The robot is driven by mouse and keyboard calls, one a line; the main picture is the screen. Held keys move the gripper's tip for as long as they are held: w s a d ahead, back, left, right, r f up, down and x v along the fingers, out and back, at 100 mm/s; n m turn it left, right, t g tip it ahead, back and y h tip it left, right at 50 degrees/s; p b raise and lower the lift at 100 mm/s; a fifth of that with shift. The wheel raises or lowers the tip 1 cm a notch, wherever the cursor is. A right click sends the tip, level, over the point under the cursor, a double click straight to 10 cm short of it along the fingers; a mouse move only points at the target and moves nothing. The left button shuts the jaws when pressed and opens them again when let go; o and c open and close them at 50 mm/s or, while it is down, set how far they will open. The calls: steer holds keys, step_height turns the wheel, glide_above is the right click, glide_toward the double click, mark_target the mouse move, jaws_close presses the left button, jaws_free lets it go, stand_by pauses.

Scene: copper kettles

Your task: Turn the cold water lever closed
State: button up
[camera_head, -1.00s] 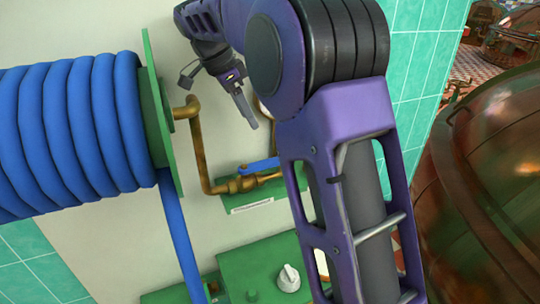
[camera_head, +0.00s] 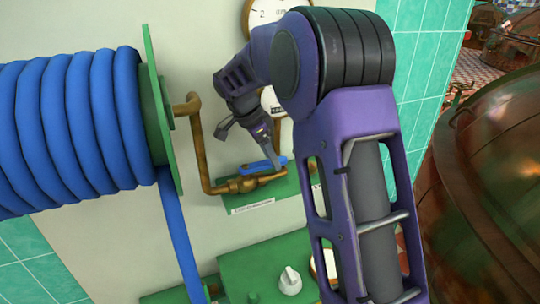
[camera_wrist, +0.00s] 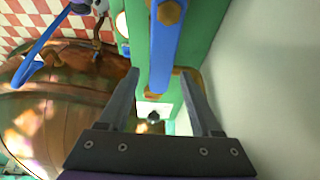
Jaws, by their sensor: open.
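The blue lever (camera_head: 256,167) sits on a brass valve (camera_head: 246,184) on a green wall plate. It lies nearly along the pipe, tilted slightly up to the right. In the wrist view the blue lever (camera_wrist: 164,48) hangs down from a brass nut (camera_wrist: 169,12), with its lower end between my two fingers. My gripper (camera_wrist: 159,74) is open, with a finger on each side of the lever and visible gaps. In the head view my gripper (camera_head: 277,168) is at the lever's right part; its fingertips partly cover it.
A blue hose reel (camera_head: 70,130) fills the left, its hose end hanging down. A brass pipe (camera_head: 199,145) rises left of the valve. A green box (camera_head: 262,268) with a white knob (camera_head: 290,281) is below. A large copper kettle (camera_head: 490,190) stands at right.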

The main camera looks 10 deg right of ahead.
jaws_close()
stand_by(1.4)
